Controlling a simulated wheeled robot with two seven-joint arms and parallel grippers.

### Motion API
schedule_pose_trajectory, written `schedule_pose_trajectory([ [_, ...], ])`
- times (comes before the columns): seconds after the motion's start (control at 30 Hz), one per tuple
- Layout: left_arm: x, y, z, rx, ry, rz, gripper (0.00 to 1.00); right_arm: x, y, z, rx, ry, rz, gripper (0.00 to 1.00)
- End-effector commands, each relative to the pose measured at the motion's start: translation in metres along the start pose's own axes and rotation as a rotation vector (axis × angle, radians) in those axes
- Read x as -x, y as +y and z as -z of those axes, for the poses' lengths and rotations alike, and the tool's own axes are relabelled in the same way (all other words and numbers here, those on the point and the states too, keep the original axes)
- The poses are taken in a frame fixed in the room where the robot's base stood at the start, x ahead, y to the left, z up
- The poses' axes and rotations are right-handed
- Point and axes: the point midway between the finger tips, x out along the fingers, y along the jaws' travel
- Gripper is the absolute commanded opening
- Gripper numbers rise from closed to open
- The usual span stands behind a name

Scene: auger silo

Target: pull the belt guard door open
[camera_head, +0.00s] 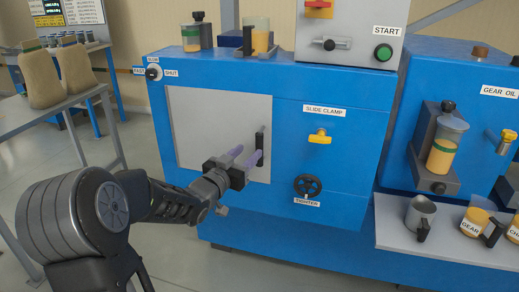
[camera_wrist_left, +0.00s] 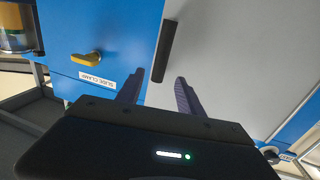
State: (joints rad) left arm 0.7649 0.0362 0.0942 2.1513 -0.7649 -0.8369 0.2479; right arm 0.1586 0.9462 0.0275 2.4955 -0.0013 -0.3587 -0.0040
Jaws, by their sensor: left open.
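The belt guard door (camera_head: 205,125) is a grey panel set in the front of the blue machine, and it looks closed. Its black vertical handle (camera_head: 260,148) is near the door's right edge. My left gripper (camera_head: 248,158) is open in front of the door, with its purple fingers pointing at the handle. In the left wrist view the black handle (camera_wrist_left: 165,50) stands just beyond the open fingers (camera_wrist_left: 158,88), in line with the gap between them; I cannot tell whether they touch it. The grey door also fills the right of that view (camera_wrist_left: 240,60). My right gripper is not in view.
Right of the door are a yellow slide clamp knob (camera_head: 319,136) and a black tighten handwheel (camera_head: 307,186). A grey shelf (camera_head: 450,256) with cups juts out at the lower right. A table with sacks (camera_head: 58,78) stands at the left. The floor before the door is clear.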

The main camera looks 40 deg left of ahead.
Motion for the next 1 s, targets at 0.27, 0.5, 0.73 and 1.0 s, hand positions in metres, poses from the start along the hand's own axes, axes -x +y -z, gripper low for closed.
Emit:
schedule_pose_trajectory([
  [0.27, -0.003, 0.001, -0.001, 0.002, -0.003, -0.001, 0.44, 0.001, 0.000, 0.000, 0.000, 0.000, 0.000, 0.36],
  [0.5, -0.030, 0.002, -0.002, 0.005, -0.003, -0.002, 0.44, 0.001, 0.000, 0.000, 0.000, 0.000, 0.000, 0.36],
  [0.73, -0.065, 0.001, -0.002, 0.005, -0.004, -0.001, 0.44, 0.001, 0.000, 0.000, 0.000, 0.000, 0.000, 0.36],
  [1.0, -0.079, 0.001, -0.001, 0.003, -0.004, 0.000, 0.44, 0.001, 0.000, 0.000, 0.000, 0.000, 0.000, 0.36],
])
